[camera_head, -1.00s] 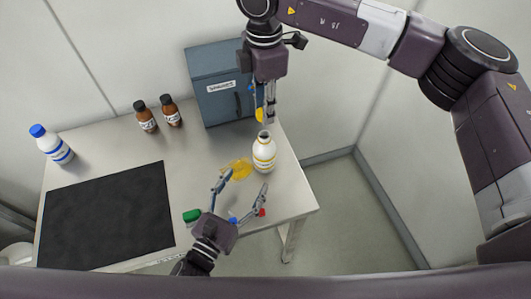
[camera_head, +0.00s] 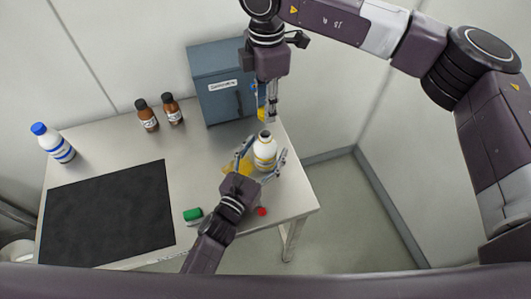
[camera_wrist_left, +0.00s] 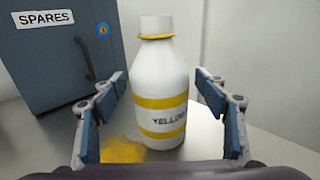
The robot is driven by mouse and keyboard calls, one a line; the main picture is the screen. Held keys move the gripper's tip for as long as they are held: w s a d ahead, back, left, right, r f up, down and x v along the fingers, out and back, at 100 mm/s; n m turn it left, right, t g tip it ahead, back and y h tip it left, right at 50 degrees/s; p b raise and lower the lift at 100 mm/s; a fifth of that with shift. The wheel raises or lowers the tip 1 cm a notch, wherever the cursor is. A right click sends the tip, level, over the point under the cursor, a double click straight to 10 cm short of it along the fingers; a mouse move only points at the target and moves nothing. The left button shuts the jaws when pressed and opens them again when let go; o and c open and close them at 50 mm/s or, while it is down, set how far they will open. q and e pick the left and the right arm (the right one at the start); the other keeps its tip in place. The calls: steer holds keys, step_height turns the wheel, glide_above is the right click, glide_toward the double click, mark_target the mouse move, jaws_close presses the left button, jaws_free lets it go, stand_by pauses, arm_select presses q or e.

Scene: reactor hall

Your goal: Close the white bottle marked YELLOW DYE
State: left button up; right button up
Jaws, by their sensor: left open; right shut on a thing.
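The white bottle (camera_head: 265,152) with yellow bands stands upright near the table's right edge. Its mouth is open and dark in the head view. In the left wrist view the bottle (camera_wrist_left: 162,85) shows part of the word YELLOW. My left gripper (camera_head: 263,150) is open, with one finger on each side of the bottle; in the wrist view gaps show between the fingers and the bottle. My right gripper (camera_head: 267,110) points down above the bottle and is shut on a small yellow thing (camera_head: 261,114), seemingly a cap, slightly behind the mouth and apart from it.
A yellow spill (camera_wrist_left: 122,150) lies beside the bottle. A grey cabinet (camera_head: 215,70) marked SPARES stands behind. A green piece (camera_head: 193,214) and a red cap (camera_head: 262,211) lie at the front. Two brown bottles (camera_head: 148,118), a blue-capped bottle (camera_head: 55,146) and a black mat (camera_head: 105,215) are left.

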arm_select(q)
steer(key=shift+c, duration=0.2)
steer(key=c, duration=1.7)
steer(key=shift+c, duration=0.2)
arm_select(e)
glide_above(266, 133)
steer(key=shift+f, duration=2.45)
